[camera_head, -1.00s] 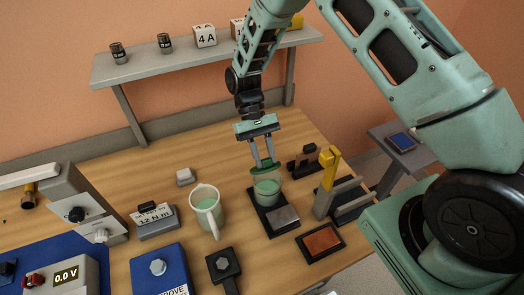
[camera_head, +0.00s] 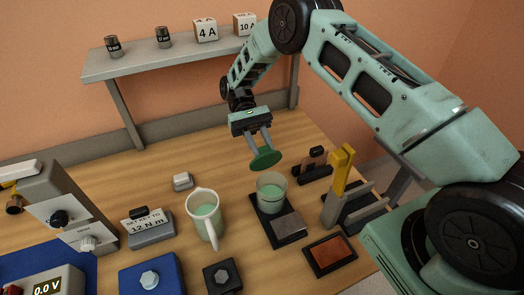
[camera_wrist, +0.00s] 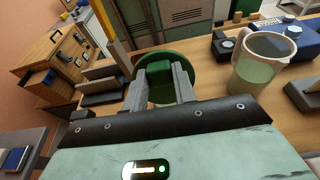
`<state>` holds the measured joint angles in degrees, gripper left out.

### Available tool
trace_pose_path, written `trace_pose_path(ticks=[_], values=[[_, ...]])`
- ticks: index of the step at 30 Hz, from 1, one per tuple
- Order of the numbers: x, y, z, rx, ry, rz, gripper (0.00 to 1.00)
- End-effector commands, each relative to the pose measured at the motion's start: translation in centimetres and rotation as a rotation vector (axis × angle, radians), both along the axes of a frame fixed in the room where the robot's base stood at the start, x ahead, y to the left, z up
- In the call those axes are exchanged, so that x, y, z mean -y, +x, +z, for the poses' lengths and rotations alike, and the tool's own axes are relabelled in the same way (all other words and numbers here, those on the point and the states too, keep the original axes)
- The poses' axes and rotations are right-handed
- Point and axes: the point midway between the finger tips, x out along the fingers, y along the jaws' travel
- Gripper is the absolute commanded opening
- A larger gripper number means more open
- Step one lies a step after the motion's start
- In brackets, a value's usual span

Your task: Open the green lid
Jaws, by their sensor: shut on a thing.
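The green lid (camera_head: 265,160) is a round disc held in the air, tilted, just above and behind the glass beaker in the head view. My gripper (camera_head: 259,143) is shut on the lid's knob, which shows between the fingers in the wrist view (camera_wrist: 161,84). The beaker (camera_head: 271,191) stands on a dark base with its top uncovered and pale green liquid inside. The lid and beaker are apart. In the wrist view the lid hides the beaker.
A jug (camera_head: 205,215) of pale green liquid stands left of the beaker. A yellow upright lever (camera_head: 337,174) stands to its right. An orange-brown plate (camera_head: 330,254) lies in front.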

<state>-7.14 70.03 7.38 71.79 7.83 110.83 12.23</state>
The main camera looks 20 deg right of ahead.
Motion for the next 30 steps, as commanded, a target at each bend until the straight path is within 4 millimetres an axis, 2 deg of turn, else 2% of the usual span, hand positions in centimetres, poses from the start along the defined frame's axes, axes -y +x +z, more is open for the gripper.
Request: trace_pose_path(ticks=[1,20,21,23,24,30], values=[[-0.01,-0.05,-0.56,-0.015,0.000,-0.001,0.00],[0.01,0.01,-0.31,-0.063,-0.001,0.000,0.00],[0.01,0.01,-0.31,-0.063,-0.001,0.000,0.29],[0.01,0.00,-0.29,-0.064,-0.001,0.000,0.46],[0.01,0.01,-0.28,-0.064,0.000,0.000,0.49],[0.01,0.01,-0.22,-0.064,0.000,0.001,0.49]])
